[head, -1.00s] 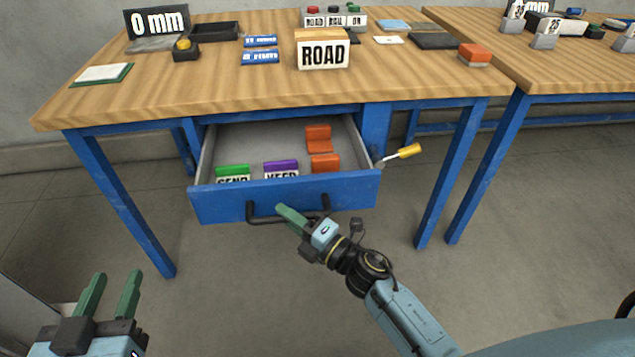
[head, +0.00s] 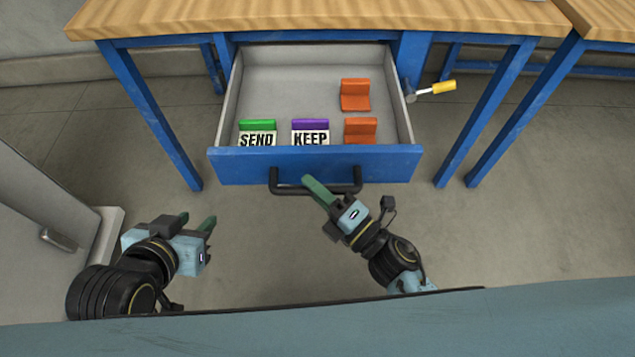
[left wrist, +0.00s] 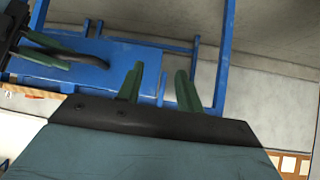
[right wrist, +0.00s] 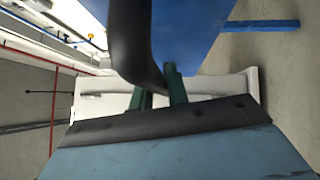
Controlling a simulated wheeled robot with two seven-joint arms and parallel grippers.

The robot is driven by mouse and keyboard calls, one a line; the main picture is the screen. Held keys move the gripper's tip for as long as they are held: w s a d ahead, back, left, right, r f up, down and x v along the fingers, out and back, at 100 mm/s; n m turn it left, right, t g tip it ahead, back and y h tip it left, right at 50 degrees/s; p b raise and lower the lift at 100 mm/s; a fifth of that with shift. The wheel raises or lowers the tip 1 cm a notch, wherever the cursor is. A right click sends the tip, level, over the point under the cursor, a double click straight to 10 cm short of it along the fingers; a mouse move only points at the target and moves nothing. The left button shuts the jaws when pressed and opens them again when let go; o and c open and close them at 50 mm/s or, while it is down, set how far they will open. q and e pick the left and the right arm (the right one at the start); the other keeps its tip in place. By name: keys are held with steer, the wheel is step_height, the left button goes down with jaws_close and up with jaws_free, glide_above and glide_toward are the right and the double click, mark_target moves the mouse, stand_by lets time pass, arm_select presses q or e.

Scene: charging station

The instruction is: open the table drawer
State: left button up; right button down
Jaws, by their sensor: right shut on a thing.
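The blue table drawer (head: 240,168) is pulled well out from under the wooden table (head: 320,18), and its grey inside shows. Its dark bar handle (head: 345,188) is on the front panel. My right gripper (head: 313,187) is shut on the handle; in the right wrist view its green fingers (right wrist: 160,88) are at the dark bar. My left gripper (head: 198,222) is empty, to the left of and below the drawer front. In the left wrist view its two green fingers (left wrist: 160,85) stand apart with a gap between them.
In the drawer are a green SEND block (head: 257,132), a purple KEEP block (head: 310,132) and two orange blocks (head: 355,95). Blue table legs (head: 150,115) stand on both sides.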

steer(key=c, duration=1.4)
jaws_free()
steer(key=shift+o, duration=0.2)
